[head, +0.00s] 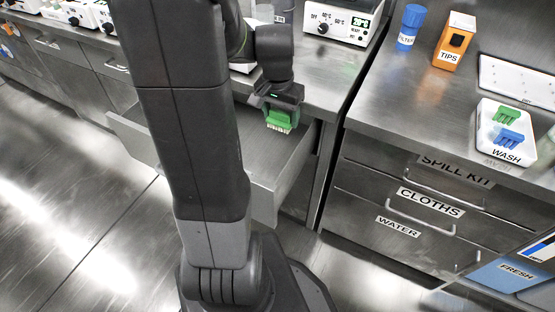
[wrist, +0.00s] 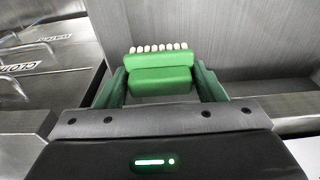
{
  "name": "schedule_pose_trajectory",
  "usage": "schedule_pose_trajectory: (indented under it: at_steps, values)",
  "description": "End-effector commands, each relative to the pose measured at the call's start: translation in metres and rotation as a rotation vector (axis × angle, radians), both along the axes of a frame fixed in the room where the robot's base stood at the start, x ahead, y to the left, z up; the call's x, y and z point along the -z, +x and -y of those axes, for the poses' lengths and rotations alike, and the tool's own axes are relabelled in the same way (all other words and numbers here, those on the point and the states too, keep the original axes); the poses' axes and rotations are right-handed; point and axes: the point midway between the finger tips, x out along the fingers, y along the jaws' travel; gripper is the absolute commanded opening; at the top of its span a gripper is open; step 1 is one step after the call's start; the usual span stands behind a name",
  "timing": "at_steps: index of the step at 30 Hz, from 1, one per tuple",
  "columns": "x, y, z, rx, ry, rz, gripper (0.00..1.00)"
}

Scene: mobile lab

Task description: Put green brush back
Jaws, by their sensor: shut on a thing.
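A green brush (head: 279,120) with pale bristles is held in my gripper (head: 278,108). In the wrist view the green brush (wrist: 161,72) sits between the two green fingers of my gripper (wrist: 163,85), which is shut on it, bristles facing away. The brush is over an open steel drawer (head: 264,190) below the counter. The drawer's inside shows behind the brush in the wrist view, and no other thing shows in the visible part of it. My arm hides part of the drawer.
On the right counter stand a WASH tray (head: 489,150) with a green and a blue item, an orange TIPS box (head: 454,42) and a blue FILTER bottle (head: 409,27). Closed CLOTHS (head: 430,203) and WATER drawers are right of the open drawer. A heater (head: 343,20) stands behind.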

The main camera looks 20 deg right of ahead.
Motion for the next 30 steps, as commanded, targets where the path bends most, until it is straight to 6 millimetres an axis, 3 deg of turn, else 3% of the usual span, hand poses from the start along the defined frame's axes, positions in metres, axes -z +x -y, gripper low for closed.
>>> schedule_pose_trajectory:
  at_steps: [3, 10, 20, 27, 30]
  values:
    - [0.038, -0.001, -0.001, 0.0, 0.004, -0.007, 0.42]
    - [0.095, -0.001, -0.001, -0.001, 0.003, -0.007, 0.42]
    - [0.123, 0.0, 0.0, -0.002, 0.001, -0.002, 0.42]
    - [0.159, -0.001, -0.001, -0.001, 0.002, -0.004, 0.42]
    - [0.161, 0.0, 0.0, -0.001, 0.001, -0.001, 0.42]
